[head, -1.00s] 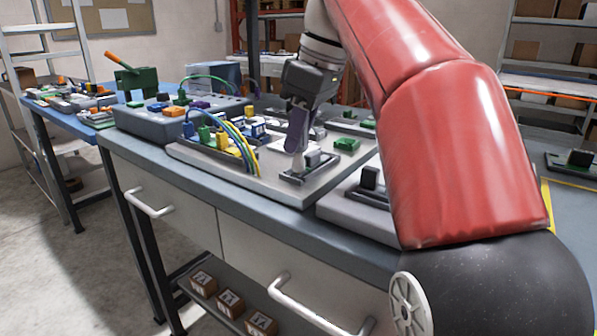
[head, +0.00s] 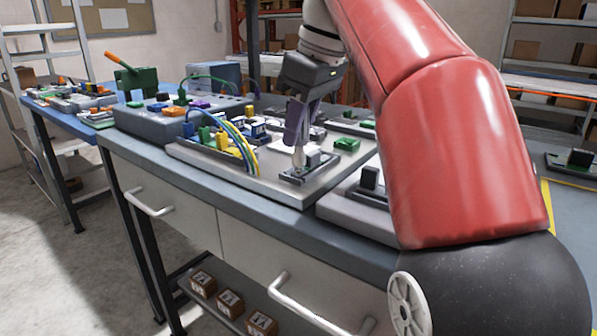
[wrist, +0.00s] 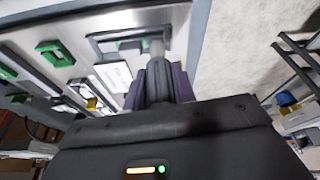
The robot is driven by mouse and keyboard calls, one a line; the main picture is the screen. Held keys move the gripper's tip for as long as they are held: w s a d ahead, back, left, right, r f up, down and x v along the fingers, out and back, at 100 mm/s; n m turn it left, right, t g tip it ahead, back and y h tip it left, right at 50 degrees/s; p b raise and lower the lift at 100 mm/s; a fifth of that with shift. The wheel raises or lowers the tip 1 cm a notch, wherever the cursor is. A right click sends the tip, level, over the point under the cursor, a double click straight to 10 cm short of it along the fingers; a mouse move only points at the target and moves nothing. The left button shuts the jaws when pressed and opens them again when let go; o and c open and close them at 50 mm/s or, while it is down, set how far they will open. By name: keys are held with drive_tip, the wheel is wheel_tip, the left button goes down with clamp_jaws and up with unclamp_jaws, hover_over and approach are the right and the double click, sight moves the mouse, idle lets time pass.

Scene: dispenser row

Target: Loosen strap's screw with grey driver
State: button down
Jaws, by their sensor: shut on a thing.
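My gripper (head: 299,118) points down over the light panel (head: 220,172) on the bench. Its dark purple fingers are shut on the grey driver (head: 298,158), whose shaft reaches down to a dark-framed fixture (head: 290,177) at the panel's front right. In the wrist view the grey driver (wrist: 157,48) stands between the fingers (wrist: 160,85), at the edge of the fixture's frame (wrist: 100,38). The fixture holds a pale block (head: 313,159). I cannot make out the strap or its screw; the driver tip and fingers cover that spot.
Left of the fixture, blue and yellow cables (head: 235,140) arch over coloured connectors. A green block (head: 347,144) sits to the right. A grey unit with a dark knob (head: 369,178) stands near the front right. A grey box of connectors (head: 150,122) is further left.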

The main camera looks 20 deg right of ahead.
drive_tip(key=m, duration=0.2)
drive_tip(key=m+h, duration=0.1)
drive_tip(key=m, duration=0.1)
drive_tip(key=r+m+t, duration=0.1)
drive_tip(key=m, duration=0.1)
drive_tip(key=shift+h, duration=0.3)
drive_tip(key=m+h, duration=0.1)
drive_tip(key=m, duration=0.5)
drive_tip(key=shift+a+h, duration=0.15)
drive_tip(key=shift+h, duration=0.25)
drive_tip(key=m+g+h, duration=0.1)
drive_tip(key=m, duration=0.5)
drive_tip(key=shift+r, duration=0.1)
drive_tip(key=shift+m+h, duration=0.3)
drive_tip(key=m, duration=0.1)
drive_tip(key=m+g, duration=0.1)
drive_tip(key=m, duration=0.1)
drive_tip(key=shift+f, duration=0.35)
drive_tip(key=shift+f, duration=0.1)
drive_tip(key=shift+f+b, duration=0.35)
drive_tip(key=shift+f, duration=0.15)
